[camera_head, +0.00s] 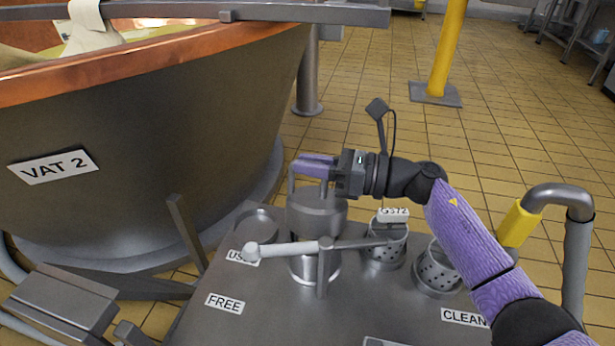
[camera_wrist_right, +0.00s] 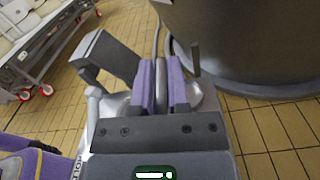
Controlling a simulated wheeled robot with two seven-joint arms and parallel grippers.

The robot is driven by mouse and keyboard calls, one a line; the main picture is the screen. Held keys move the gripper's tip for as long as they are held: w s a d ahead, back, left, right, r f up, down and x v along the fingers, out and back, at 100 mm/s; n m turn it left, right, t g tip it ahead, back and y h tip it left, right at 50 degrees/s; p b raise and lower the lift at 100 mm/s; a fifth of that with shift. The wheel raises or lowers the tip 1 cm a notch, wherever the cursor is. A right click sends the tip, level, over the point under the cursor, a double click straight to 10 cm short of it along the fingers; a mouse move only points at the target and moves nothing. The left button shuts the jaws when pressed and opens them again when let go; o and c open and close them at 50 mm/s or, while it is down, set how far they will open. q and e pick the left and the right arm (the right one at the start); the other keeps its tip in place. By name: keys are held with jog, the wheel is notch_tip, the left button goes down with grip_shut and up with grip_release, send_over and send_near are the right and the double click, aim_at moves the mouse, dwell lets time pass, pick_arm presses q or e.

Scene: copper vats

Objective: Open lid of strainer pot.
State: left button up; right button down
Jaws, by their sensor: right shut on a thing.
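The strainer pot (camera_head: 316,220) is a grey metal cylinder on the steel work surface, in front of the vat. In the right wrist view, the fingers (camera_wrist_right: 162,84) close on both sides of a grey metal bar. I cannot tell whether the lid is apart from the pot. My left gripper is not in view.
A large copper-rimmed vat labelled VAT 2 (camera_head: 54,167) stands at the left. Perforated metal cups (camera_head: 437,268) stand right of the pot. The steel surface (camera_head: 262,318) carries USED, FREE and CLEAN labels. A yellow-gripped rail (camera_head: 519,224) rises at the right.

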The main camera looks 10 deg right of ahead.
jog(key=shift+w+d+m+b, duration=0.35)
jog(key=shift+w+m+b, duration=0.1)
jog(key=shift+w+m, duration=0.45)
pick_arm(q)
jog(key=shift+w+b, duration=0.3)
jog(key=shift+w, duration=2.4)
pick_arm(e)
jog(key=shift+w+d+r+m, duration=0.1)
jog(key=shift+w+d+m, duration=0.15)
jog(key=shift+w+m, duration=0.35)
jog(key=shift+s, duration=0.15)
jog(key=c, duration=0.6)
grip_release()
jog(key=shift+c, duration=0.2)
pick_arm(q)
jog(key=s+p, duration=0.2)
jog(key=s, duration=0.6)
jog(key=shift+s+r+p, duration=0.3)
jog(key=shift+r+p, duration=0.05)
pick_arm(e)
jog(key=v, duration=1)
